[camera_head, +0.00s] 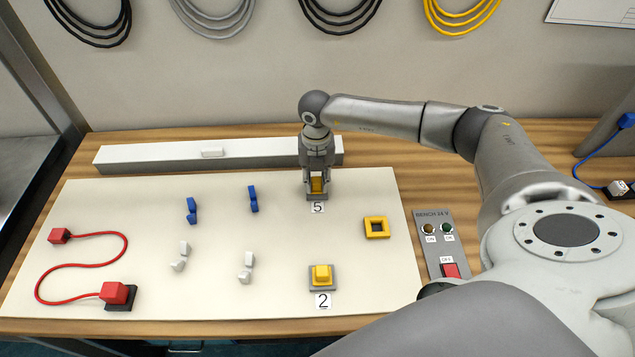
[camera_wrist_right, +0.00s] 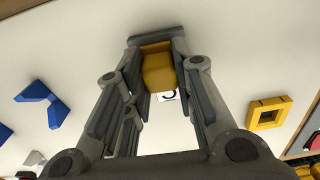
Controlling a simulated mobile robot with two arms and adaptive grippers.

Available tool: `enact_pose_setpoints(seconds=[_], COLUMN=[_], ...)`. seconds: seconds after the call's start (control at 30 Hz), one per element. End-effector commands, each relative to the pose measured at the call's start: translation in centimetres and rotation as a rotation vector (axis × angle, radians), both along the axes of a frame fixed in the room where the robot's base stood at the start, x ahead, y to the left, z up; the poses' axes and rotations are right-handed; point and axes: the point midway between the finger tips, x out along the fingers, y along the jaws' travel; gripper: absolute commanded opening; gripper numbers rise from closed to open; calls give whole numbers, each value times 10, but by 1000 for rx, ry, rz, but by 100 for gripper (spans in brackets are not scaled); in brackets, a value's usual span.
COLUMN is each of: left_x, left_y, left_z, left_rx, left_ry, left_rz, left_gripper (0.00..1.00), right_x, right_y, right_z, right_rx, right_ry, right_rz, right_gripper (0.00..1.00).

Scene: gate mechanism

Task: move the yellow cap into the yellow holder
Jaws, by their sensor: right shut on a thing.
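A yellow cap (camera_head: 317,186) sits at the grey base (camera_head: 317,197) by the label 5, at the back right of the pale board. My right gripper (camera_head: 317,180) points down over it and is shut on it; the cap also shows between the fingers in the right wrist view (camera_wrist_right: 158,70). I cannot tell whether the cap is lifted off the base. The yellow holder (camera_head: 377,227), a square frame with an empty middle, lies to the right and nearer; it also shows in the right wrist view (camera_wrist_right: 268,113). My left gripper is not in view.
A second yellow block (camera_head: 322,274) sits on a grey base by the label 2. Blue pieces (camera_head: 253,198), white pieces (camera_head: 247,268) and a red cable (camera_head: 122,250) lie left. A grey bar (camera_head: 200,157) runs behind. A switch panel (camera_head: 433,232) stands right of the board.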

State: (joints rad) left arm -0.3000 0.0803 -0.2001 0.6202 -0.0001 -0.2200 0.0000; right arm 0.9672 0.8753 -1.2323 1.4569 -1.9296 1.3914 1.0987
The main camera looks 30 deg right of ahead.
Motion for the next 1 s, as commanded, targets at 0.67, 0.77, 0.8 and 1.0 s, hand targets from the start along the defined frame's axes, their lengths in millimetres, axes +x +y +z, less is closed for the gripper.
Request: enact_pose_setpoints(seconds=[0.67, 0.77, 0.8, 1.0], left_x=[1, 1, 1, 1], left_y=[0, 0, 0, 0], left_z=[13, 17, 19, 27], left_rx=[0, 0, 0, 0], left_ry=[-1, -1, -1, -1], left_rz=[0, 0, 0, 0], left_gripper=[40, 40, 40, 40], right_x=[0, 0, 0, 0], right_y=[0, 0, 0, 0], right_z=[17, 23, 26, 38], right_rx=[-1, -1, -1, 0], right_ry=[-1, -1, -1, 0], right_rz=[0, 0, 0, 0], right_gripper=[0, 0, 0, 0])
